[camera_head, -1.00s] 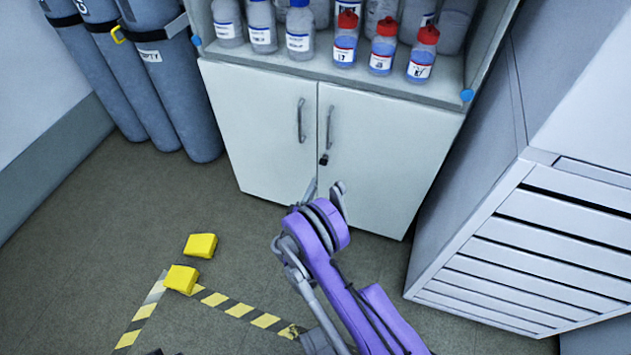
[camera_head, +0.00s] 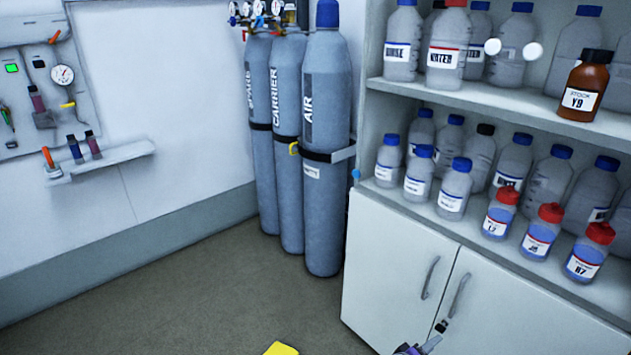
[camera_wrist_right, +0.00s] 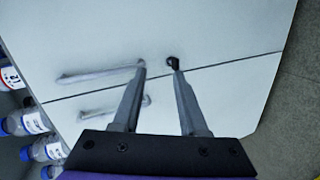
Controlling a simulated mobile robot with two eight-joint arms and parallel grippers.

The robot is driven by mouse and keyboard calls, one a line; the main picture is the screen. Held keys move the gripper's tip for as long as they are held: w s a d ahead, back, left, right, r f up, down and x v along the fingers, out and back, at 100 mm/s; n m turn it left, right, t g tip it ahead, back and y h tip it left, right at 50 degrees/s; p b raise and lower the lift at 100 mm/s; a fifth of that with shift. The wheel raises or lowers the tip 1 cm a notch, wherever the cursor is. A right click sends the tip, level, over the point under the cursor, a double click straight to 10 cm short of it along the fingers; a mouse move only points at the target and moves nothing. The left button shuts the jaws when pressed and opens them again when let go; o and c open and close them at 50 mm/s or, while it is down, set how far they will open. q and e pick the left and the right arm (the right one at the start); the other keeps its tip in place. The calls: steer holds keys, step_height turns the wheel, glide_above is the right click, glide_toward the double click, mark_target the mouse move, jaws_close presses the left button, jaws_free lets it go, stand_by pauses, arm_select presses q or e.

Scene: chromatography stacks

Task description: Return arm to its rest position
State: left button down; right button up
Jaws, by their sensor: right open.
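My right gripper (camera_head: 420,347) barely shows at the bottom edge of the head view, in front of the white cabinet doors (camera_head: 392,262). In the right wrist view the gripper (camera_wrist_right: 159,66) has its two grey fingers apart with nothing between them. Beyond the fingers are the shut cabinet doors (camera_wrist_right: 205,105), their bar handles (camera_wrist_right: 98,75) and a small black lock (camera_wrist_right: 172,62). I cannot tell how far the fingertips are from the doors. The rest of the right arm is out of the head view. My left gripper is not in view.
Shelves above the doors hold many bottles, including red-capped blue ones (camera_head: 539,232) and a brown one (camera_head: 584,88). Grey gas cylinders (camera_head: 325,150) stand left of the cabinet. A yellow block (camera_head: 281,349) lies on the floor (camera_head: 190,310), otherwise clear there.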

steer(key=s+a+r+m+g+y, duration=0.2)
steer(key=s+r+y, duration=0.15)
steer(key=s, duration=0.35)
steer(key=s+a+r+m+g+y, duration=0.1)
steer(key=s+a+r+y, duration=0.1)
steer(key=s+r, duration=0.4)
steer(key=s+a+m+g+y, duration=0.1)
steer(key=s+a+y, duration=0.3)
steer(key=s, duration=0.5)
steer(key=s+a+m+y, duration=0.1)
steer(key=s+a+y, duration=0.1)
steer(key=s+a, duration=0.55)
arm_select(q)
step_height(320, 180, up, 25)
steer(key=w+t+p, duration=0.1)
steer(key=p, duration=2.1)
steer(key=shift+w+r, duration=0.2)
arm_select(e)
step_height(320, 180, up, 26)
steer(key=d+t, duration=0.1)
steer(key=shift+w+d, duration=0.2)
steer(key=shift+d, duration=0.15)
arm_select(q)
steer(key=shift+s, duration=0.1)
arm_select(e)
steer(key=shift+s, duration=0.1)
